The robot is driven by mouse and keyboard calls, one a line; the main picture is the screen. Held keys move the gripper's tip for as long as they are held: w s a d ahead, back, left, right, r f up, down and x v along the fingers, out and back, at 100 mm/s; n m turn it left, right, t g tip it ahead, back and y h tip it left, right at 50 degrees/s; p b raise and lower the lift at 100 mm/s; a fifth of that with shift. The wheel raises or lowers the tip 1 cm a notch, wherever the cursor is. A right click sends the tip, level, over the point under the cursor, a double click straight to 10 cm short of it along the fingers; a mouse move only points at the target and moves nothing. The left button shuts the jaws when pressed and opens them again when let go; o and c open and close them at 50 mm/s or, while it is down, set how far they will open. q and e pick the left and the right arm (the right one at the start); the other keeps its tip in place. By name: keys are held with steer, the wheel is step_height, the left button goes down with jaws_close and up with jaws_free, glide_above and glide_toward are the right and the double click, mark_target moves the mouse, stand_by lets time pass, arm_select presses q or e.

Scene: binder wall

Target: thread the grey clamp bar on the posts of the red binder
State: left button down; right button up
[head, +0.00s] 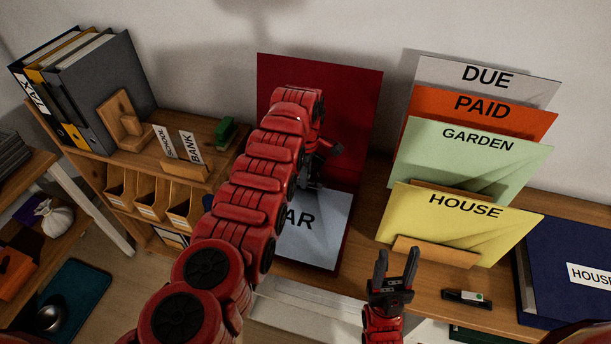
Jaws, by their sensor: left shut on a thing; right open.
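The red binder (350,110) lies open, its dark red cover standing up against the wall. A pale sheet (325,225) with the letters "AR" showing lies on its lower half. My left arm crosses in front of the binder and hides much of it. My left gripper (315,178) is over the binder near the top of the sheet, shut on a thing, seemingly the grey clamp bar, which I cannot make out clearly. The posts are hidden. My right gripper (397,262) is open and empty, pointing up, right of the binder near the shelf's front edge.
Right of the binder stand upright folders: yellow HOUSE (455,222), green GARDEN (470,155), orange PAID and grey DUE. A small black item (466,297) and a blue binder (580,245) lie farther right. Grey and yellow binders (110,85) and a wooden stand (125,120) are at left.

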arm_select(q)
steer(key=shift+f, duration=0.1)
steer(key=c, duration=0.6)
jaws_free()
steer(key=shift+s, duration=0.1)
steer(key=shift+w+r, duration=0.2)
steer(key=shift+r, duration=0.3)
steer(key=r+p, duration=0.1)
steer(key=r, duration=0.7)
steer(key=r+p, duration=0.1)
steer(key=r, duration=0.7)
steer(key=shift+s+r, duration=0.2)
steer(key=shift+r, duration=0.05)
